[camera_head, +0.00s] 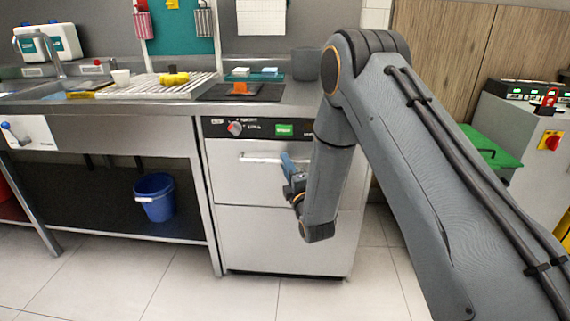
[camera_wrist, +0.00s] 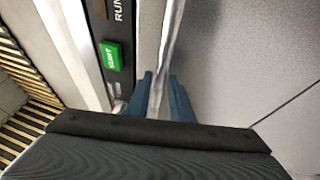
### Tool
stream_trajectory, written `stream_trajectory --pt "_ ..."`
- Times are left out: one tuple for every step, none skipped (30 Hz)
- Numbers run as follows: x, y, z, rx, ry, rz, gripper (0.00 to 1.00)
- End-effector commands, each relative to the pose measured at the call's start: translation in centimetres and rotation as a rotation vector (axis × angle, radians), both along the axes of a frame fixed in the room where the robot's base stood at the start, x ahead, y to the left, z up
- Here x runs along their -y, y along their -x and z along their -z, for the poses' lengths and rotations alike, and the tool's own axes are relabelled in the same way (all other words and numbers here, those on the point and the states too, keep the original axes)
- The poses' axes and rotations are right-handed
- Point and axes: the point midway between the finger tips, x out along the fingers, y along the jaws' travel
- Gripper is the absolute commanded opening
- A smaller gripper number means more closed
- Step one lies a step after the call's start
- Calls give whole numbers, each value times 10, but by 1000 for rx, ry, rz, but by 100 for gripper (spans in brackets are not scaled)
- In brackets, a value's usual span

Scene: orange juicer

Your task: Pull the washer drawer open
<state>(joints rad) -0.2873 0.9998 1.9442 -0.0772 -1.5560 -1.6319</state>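The washer (camera_head: 270,187) is a steel front under the counter, with a dark control strip on top. Its drawer front lies flush with the body. The horizontal bar handle (camera_head: 262,158) runs across the upper part, and in the wrist view the handle (camera_wrist: 172,35) runs down between the fingers. My gripper (camera_head: 287,162) is at the right part of the handle. In the wrist view its blue fingers (camera_wrist: 162,90) lie close on either side of the bar, with little gap. The fingers' contact faces are hidden, but they look shut on the bar.
A green start button (camera_wrist: 111,56) and a red knob (camera_head: 235,128) sit on the control strip beside the gripper. A blue bucket (camera_head: 154,197) stands under the sink counter at left. The floor before the washer is clear.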

Motion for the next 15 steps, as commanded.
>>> stream_trajectory --pt "-2 -4 -1 1 0 0 20" --pt "-3 -6 -1 1 0 0 20" --pt "-3 -9 -2 1 0 0 20" --pt "-4 -10 -2 0 0 0 20" --pt "-4 -11 -2 0 0 0 20" --pt "-4 -11 -2 -1 -1 0 20" --pt "-5 -12 -2 -1 -1 0 20" --pt "-5 -12 -2 -1 -1 0 20" --pt "-5 -12 -2 -1 -1 0 20" --pt "-5 -12 -2 -1 -1 0 20" --pt "-5 -12 -2 -1 -1 0 20" --pt "-5 -12 -2 -1 -1 0 20" --pt "-4 -12 -2 -1 -1 0 20" --pt "-4 -12 -2 -1 -1 0 15" --pt "-4 -12 -2 -1 -1 0 8"
